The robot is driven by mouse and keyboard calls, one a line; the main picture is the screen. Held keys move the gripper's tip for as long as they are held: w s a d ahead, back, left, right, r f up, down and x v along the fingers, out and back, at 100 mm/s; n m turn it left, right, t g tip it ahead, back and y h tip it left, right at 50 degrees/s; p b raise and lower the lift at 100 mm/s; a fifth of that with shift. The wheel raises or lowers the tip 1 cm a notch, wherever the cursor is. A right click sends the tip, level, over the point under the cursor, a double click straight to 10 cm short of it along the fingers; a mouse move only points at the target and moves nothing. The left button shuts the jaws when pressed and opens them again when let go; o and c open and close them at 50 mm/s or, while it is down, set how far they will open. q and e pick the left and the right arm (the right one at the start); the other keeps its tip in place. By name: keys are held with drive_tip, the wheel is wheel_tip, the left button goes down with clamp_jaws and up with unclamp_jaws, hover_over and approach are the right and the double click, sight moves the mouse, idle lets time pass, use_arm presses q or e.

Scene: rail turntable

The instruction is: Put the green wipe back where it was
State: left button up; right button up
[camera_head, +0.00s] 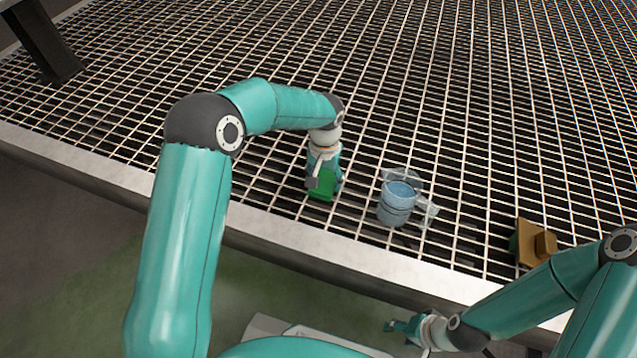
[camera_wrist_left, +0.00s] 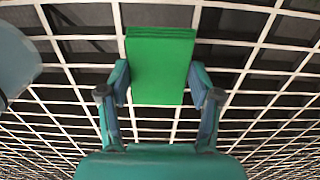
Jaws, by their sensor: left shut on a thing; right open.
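The green wipe (camera_head: 322,187) is a small folded green block at the left gripper's tip, over the metal grating. In the left wrist view the wipe (camera_wrist_left: 160,68) sits between the two fingers. My left gripper (camera_head: 321,181) points down and is shut on the wipe. Whether the wipe touches the grating I cannot tell. My right gripper (camera_head: 398,327) is open and empty, low in front of the grating's edge.
A clear jug (camera_head: 394,205) with bluish liquid stands on the grating just right of the wipe. A brown block-like object (camera_head: 534,243) lies farther right near the front edge. The grating (camera_head: 480,90) behind is clear. A dark post (camera_head: 47,42) stands at the upper left.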

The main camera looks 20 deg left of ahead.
sight(324, 183)
use_arm(q)
drive_tip(key=shift+f, duration=0.5)
drive_tip(key=shift+f, duration=0.1)
drive_tip(key=o, duration=1)
wheel_tip(324, 183, up, 12)
drive_tip(key=p, duration=0.4)
drive_tip(key=shift+p, duration=0.35)
